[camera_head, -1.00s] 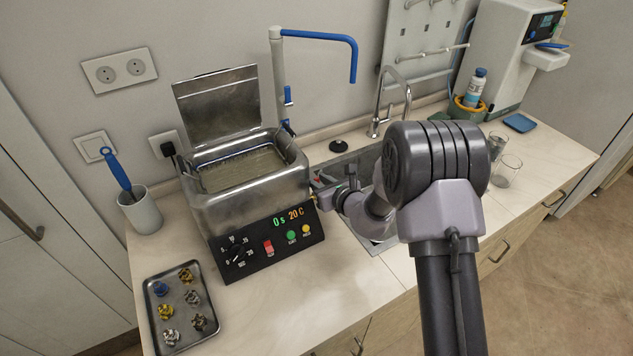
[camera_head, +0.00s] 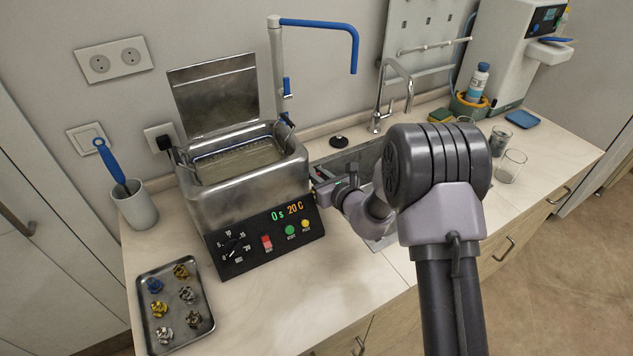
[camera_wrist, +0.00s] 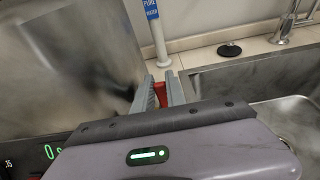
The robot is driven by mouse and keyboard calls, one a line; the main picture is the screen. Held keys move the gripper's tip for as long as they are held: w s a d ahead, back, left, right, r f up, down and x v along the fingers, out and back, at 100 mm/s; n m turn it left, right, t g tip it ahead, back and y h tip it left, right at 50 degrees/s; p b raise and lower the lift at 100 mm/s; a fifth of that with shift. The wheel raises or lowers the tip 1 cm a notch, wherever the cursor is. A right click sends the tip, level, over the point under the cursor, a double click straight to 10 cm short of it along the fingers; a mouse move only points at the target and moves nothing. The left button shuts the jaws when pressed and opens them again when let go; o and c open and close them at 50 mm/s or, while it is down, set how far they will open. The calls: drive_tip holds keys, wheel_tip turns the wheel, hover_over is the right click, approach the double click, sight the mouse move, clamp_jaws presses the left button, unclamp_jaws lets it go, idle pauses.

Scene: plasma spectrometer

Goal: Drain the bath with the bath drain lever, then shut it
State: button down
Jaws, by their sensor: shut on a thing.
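The metal bath (camera_head: 245,190) stands on the counter with its lid (camera_head: 215,95) raised, and liquid shows inside it. Its front panel (camera_head: 265,240) reads 0 s and 20 C. My gripper (camera_head: 318,183) is at the bath's right side, low beside its wall. In the wrist view my gripper (camera_wrist: 160,88) is shut on a red piece, the bath drain lever (camera_wrist: 160,94), which shows between the two grey fingers. Most of the lever and its outlet are hidden by the fingers and my wrist.
The sink (camera_head: 355,165) lies just right of the bath, with a chrome tap (camera_head: 385,95). A blue-spouted column (camera_head: 278,65) rises behind the bath. A tray of small parts (camera_head: 205,325) and a cup with a blue-handled tool (camera_head: 135,208) stand left. Glasses (camera_head: 511,167) stand right.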

drive_tip(key=f+t+b, duration=0.1)
drive_tip(key=b, duration=0.2)
drive_tip(key=s+t+y+b, duration=0.1)
drive_tip(key=b, duration=0.3)
drive_tip(key=shift+s+d+f+y, duration=0.1)
drive_tip(key=shift+d+f+y, duration=0.2)
drive_tip(key=shift+d+f, duration=0.1)
drive_tip(key=t+b, duration=0.1)
drive_tip(key=b, duration=0.2)
drive_tip(key=shift+s+d+r+y, duration=0.1)
drive_tip(key=shift+s+r+y, duration=0.1)
drive_tip(key=shift+y, duration=0.2)
drive_tip(key=shift+s+r+t+b, duration=0.1)
drive_tip(key=shift+r+t+b, duration=0.2)
drive_tip(key=shift+t, duration=0.1)
drive_tip(key=c, duration=1.6)
unclamp_jaws()
drive_tip(key=shift+c, duration=0.2)
drive_tip(key=shift+d, duration=0.1)
drive_tip(key=p+v, duration=0.1)
drive_tip(key=v, duration=1.6)
drive_tip(key=shift+s+d, duration=0.1)
drive_tip(key=shift+d, duration=0.1)
